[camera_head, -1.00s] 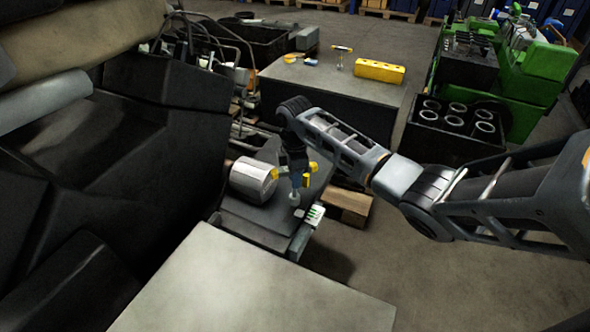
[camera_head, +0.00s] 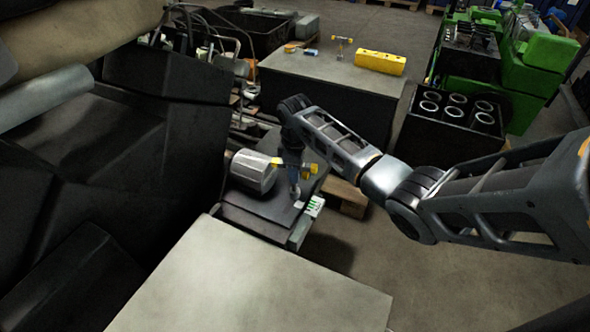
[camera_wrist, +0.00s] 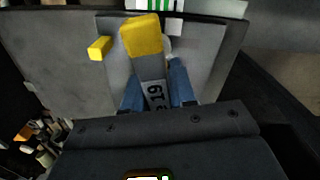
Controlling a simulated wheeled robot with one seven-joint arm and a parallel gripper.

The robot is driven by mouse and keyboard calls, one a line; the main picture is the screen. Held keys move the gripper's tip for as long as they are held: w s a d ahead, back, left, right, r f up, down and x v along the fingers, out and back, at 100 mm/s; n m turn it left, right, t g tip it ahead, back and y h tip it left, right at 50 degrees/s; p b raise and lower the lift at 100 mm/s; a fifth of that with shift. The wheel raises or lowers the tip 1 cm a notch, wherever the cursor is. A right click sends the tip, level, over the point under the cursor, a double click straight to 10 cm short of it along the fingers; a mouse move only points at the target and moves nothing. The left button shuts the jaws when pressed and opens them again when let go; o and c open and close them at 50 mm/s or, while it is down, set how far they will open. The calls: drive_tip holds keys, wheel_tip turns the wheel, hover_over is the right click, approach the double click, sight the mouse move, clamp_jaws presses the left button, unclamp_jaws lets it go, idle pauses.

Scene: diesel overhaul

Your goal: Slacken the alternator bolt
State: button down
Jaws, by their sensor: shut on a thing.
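My gripper (camera_wrist: 160,88), with blue fingers, is shut on a grey spanner (camera_wrist: 153,93) marked 19. The spanner's yellow end (camera_wrist: 141,35) points up the wrist view, above a dark grey plate (camera_wrist: 75,70). In the head view my gripper (camera_head: 294,180) points down over that plate, right of a silver cylinder (camera_head: 252,171) that looks like the alternator. A pale round piece (camera_wrist: 168,45) shows partly behind the spanner's yellow end; I cannot tell whether it is the bolt or whether the spanner touches it.
A small yellow block (camera_wrist: 99,48) shows beside the spanner. A white-and-green piece (camera_head: 314,206) is at the plate's edge. A pale bench top (camera_head: 250,285) lies in front. Behind is a table (camera_head: 330,75) with a yellow block (camera_head: 380,62). Dark engine bulk stands left.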

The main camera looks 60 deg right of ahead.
drive_tip(key=shift+n+p, duration=0.45)
drive_tip(key=shift+n, duration=0.75)
drive_tip(key=shift+f+n, duration=0.1)
drive_tip(key=shift+n, duration=1.1)
drive_tip(key=n, duration=0.6)
drive_tip(key=shift+w, duration=0.1)
drive_tip(key=n, duration=1.1)
drive_tip(key=c, duration=1.5)
unclamp_jaws()
clamp_jaws()
